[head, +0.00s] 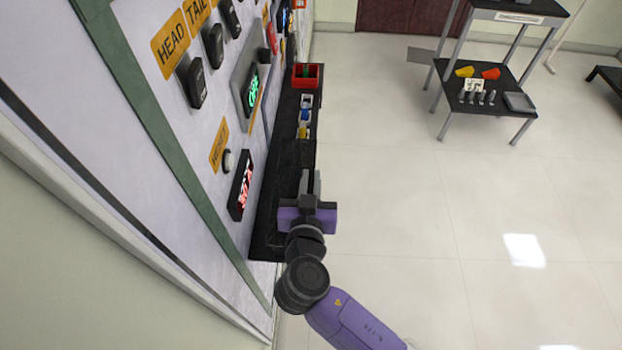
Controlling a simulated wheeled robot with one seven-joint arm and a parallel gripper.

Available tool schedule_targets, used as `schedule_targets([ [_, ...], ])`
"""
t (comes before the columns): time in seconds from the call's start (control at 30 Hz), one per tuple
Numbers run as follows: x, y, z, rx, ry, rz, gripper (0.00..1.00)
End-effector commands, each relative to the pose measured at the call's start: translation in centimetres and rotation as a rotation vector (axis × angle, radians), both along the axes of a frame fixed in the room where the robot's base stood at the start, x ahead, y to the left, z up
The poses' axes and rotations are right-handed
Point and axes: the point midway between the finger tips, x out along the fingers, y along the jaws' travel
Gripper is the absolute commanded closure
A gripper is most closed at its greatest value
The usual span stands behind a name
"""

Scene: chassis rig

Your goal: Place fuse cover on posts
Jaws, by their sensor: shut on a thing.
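My gripper (310,183) is over the near part of the black ledge (268,232), beside the upright panel, its dark fingers pointing away from me. It is shut on a small dark piece, most likely the fuse cover; the fingers hide most of it, so its shape is unclear. I cannot make out the posts for certain. Farther along the ledge sit a blue and white fuse-like piece (305,115) and a yellow one (303,132), both apart from my gripper.
A red bin (307,76) with something green stands at the ledge's far end. The panel (150,115) with switches and lit displays rises close on the left. A dark two-level cart (490,95) carries small parts at the back right. The floor between is clear.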

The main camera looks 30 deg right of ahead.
Motion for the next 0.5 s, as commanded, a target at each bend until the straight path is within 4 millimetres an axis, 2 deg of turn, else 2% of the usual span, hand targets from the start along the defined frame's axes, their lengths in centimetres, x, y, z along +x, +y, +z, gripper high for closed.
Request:
schedule_targets([
  [0.27, 0.03, 0.0, -0.41, 0.0, -0.002, 0.0, 1.0],
  [0.3, 0.04, 0.0, -0.34, 0.0, -0.002, 0.0, 0.84],
  [0.4, 0.03, 0.0, -0.32, 0.0, -0.001, 0.0, 0.64],
  [0.5, 0.02, 0.0, -0.35, 0.0, -0.001, 0.0, 0.62],
])
